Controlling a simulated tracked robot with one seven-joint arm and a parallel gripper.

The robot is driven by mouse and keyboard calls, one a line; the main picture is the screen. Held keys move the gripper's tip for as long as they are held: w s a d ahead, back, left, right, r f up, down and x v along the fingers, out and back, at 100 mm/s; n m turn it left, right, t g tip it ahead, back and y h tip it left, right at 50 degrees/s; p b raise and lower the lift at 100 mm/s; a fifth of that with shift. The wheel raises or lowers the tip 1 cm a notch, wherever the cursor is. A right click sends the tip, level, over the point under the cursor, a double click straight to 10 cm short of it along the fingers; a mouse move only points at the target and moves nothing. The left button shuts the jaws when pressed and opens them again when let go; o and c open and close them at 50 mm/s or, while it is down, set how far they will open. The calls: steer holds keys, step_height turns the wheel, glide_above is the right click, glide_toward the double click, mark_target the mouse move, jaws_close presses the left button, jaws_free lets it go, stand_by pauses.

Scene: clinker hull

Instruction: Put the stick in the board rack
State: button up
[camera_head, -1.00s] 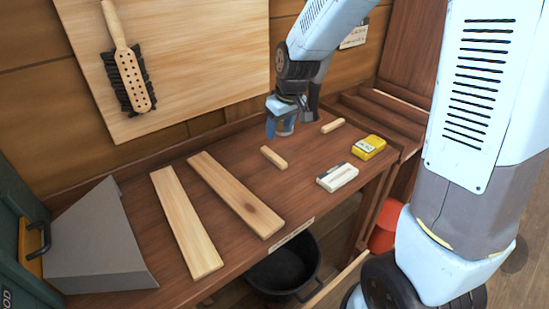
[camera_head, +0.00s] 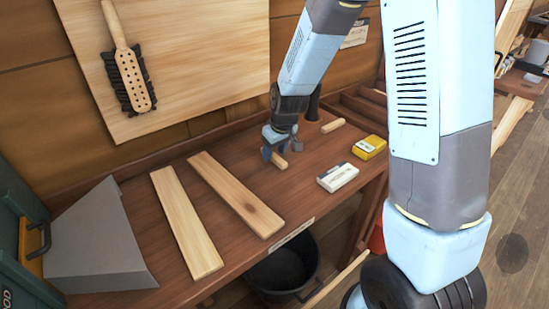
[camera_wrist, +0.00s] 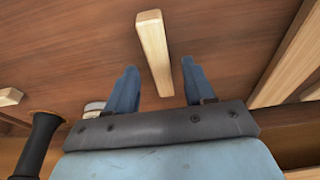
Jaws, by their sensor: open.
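A short pale wooden stick (camera_head: 281,162) lies on the brown workbench, partly hidden by my gripper (camera_head: 274,148). In the wrist view the stick (camera_wrist: 153,50) shows between the two blue fingers of my open gripper (camera_wrist: 158,84), apart from both of them. I cannot tell how far the fingertips are above the bench. A second short stick (camera_head: 333,125) lies farther right, and its end shows in the wrist view (camera_wrist: 9,97). A brown slatted wooden structure (camera_head: 362,108) at the bench's right end may be the board rack; it is partly hidden by my arm.
Two long pale boards (camera_head: 185,225) (camera_head: 236,195) lie left of my gripper. A white block (camera_head: 337,177) and a yellow box (camera_head: 369,147) lie to its right. A grey wedge-shaped thing (camera_head: 95,245) is at far left, a black bucket (camera_head: 285,270) below the bench.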

steer(key=shift+w+a+f, duration=0.1)
steer(key=shift+w+f, duration=0.05)
steer(key=shift+f, duration=0.4)
jaws_close()
